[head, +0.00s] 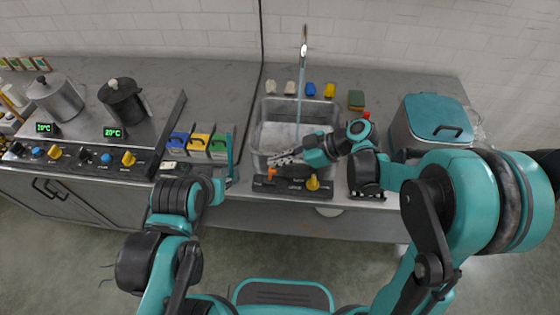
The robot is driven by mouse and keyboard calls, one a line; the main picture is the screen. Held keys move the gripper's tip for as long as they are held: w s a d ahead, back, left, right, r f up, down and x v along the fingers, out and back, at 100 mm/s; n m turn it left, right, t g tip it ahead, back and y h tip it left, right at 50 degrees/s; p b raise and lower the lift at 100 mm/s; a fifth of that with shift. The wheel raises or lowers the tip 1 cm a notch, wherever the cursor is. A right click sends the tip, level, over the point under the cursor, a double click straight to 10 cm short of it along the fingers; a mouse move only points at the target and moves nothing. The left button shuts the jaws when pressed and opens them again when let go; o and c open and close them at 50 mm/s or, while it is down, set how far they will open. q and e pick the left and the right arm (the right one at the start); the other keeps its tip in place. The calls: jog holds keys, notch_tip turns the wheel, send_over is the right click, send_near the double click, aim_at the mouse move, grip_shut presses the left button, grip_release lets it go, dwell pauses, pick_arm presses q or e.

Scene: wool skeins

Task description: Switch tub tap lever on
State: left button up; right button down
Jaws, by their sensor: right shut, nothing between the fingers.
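The grey tub (329,108) sits in the counter under a tall metal tap (304,45). A thin pale stream runs from the spout down into the tub. On the dark panel (291,191) at the tub's front are an orange lever (272,173) at the left and a yellow knob (313,183) at the right. My right gripper (278,158) is shut and empty over the tub's front edge, just behind and above the orange lever; I cannot tell whether they touch. My left arm reaches the counter left of the tub; its fingers are not clear.
Yellow, green and blue boxes (197,142) stand left of the tub. Two pots (122,100) with 20°C displays stand on the stove at the left. A teal-lidded container (436,118) is right of the tub. Small coloured blocks (329,90) line the tub's back.

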jog(key=shift+s+a+f, duration=0.25)
jog(key=shift+a+f, duration=0.3)
jog(key=shift+f, duration=0.25)
jog(key=shift+r, duration=0.1)
jog(key=shift+a+r, duration=0.2)
jog(key=shift+r, duration=0.05)
jog(key=a+r+p, duration=0.3)
jog(key=r, duration=0.1)
jog(key=f+p+v, duration=0.1)
jog(key=p+v, duration=0.1)
jog(key=v, duration=0.7)
jog(key=shift+w+d, duration=0.3)
jog(key=shift+d, duration=0.35)
jog(key=shift+r, duration=0.1)
